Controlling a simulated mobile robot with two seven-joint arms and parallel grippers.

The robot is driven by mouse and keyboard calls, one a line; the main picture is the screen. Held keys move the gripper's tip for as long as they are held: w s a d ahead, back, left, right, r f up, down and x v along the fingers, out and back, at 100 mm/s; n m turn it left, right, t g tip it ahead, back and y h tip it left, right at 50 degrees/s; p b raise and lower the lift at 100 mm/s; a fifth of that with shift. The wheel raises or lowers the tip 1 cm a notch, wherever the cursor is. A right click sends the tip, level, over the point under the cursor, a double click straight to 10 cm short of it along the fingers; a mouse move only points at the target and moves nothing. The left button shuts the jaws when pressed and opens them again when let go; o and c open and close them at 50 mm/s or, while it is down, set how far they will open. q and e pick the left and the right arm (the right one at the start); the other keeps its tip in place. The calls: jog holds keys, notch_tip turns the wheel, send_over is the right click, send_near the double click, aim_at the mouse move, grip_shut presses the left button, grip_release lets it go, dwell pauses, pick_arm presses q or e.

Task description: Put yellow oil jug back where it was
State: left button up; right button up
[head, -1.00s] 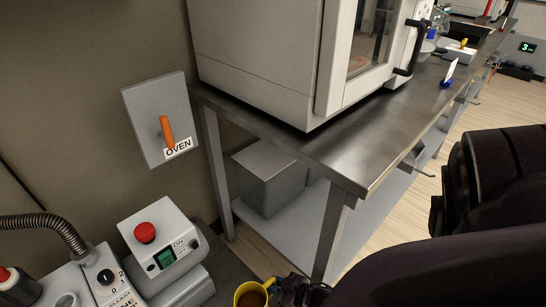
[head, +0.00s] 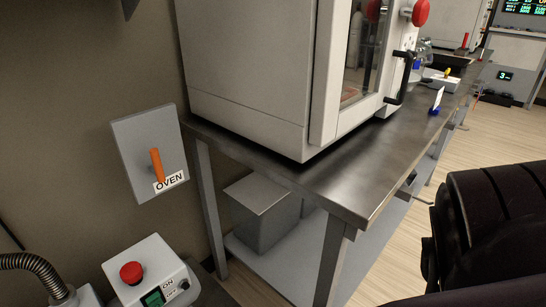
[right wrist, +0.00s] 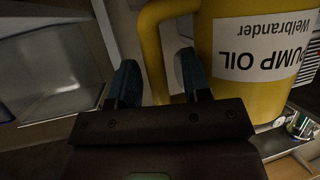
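The yellow oil jug (right wrist: 257,95) fills the right side of the right wrist view. Its white label reads "PUMP OIL Welbrander" and appears upside down. The base of the jug is partly cut off or hidden in this view. The jug does not show in the head view now. My left gripper is in neither view.
A steel bench (head: 350,190) carries a large oven (head: 250,75). A metal box (head: 262,215) sits on its lower shelf. The oven switch (head: 150,155) is on the wall. A control box with a red button (head: 131,272) is at lower left. Floor shows at right.

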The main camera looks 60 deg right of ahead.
jog(key=shift+r, duration=0.1)
jog(key=shift+r, duration=0.2)
pick_arm(q)
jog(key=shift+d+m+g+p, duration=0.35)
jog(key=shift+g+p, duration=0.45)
jog(key=shift+p, duration=1.05)
pick_arm(e)
jog(key=v, duration=1.2)
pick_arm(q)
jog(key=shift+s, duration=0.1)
pick_arm(e)
jog(key=shift+f, duration=0.2)
